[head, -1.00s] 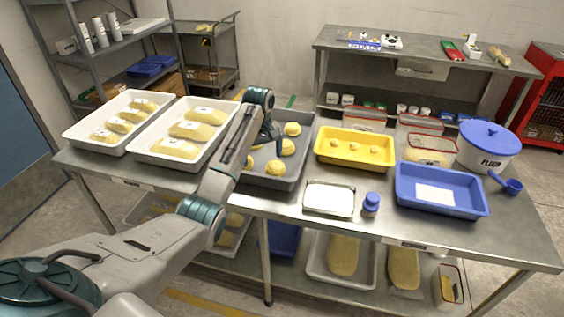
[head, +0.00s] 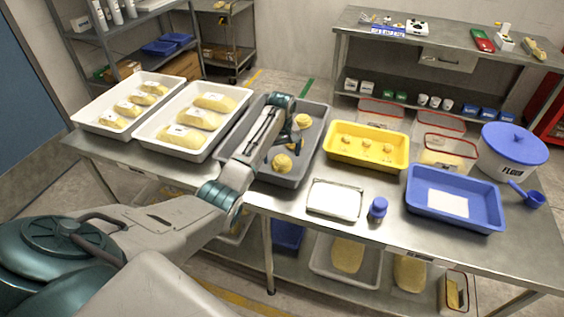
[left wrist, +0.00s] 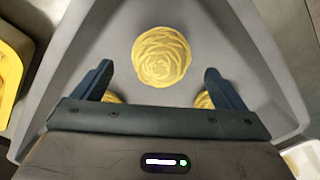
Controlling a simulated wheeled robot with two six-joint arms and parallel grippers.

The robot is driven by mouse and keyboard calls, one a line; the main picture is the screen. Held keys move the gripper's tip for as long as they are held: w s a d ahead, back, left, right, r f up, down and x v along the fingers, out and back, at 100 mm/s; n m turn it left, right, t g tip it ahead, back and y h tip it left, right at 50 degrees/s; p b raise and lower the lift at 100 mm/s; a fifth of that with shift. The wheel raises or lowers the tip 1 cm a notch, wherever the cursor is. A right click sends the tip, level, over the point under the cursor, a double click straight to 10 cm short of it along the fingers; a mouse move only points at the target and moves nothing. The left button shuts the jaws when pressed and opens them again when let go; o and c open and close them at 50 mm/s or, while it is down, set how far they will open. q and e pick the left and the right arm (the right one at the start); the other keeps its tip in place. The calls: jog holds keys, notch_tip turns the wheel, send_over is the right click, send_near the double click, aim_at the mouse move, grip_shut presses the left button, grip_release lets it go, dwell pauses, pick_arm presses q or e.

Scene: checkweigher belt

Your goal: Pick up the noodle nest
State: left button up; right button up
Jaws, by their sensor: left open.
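Several round yellow noodle nests lie in a grey tray (head: 308,150) on the steel table. In the head view one noodle nest (head: 304,121) is at the back right and another noodle nest (head: 282,162) nearer the front; my arm hides part of the tray. My left gripper (head: 284,140) is over the tray among the nests. In the left wrist view a coiled nest (left wrist: 161,52) lies in front of and between the open fingers of the left gripper (left wrist: 158,68), with nothing held. Two more nests are partly hidden behind the fingers. My right gripper is out of view.
White trays with dough loaves (head: 150,138) stand to the left. A yellow tray (head: 345,157) stands close on the right, then a blue tray (head: 455,217).

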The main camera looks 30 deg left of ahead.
aim_at(282, 158)
pick_arm(q)
notch_tip(282, 158, down, 3)
jog(key=shift+d+r+p, duration=0.1)
jog(key=shift+r+p, duration=0.1)
jog(key=shift+p, duration=0.2)
jog(key=shift+s+f, duration=0.1)
jog(key=shift+f, duration=0.4)
jog(key=c, duration=1.1)
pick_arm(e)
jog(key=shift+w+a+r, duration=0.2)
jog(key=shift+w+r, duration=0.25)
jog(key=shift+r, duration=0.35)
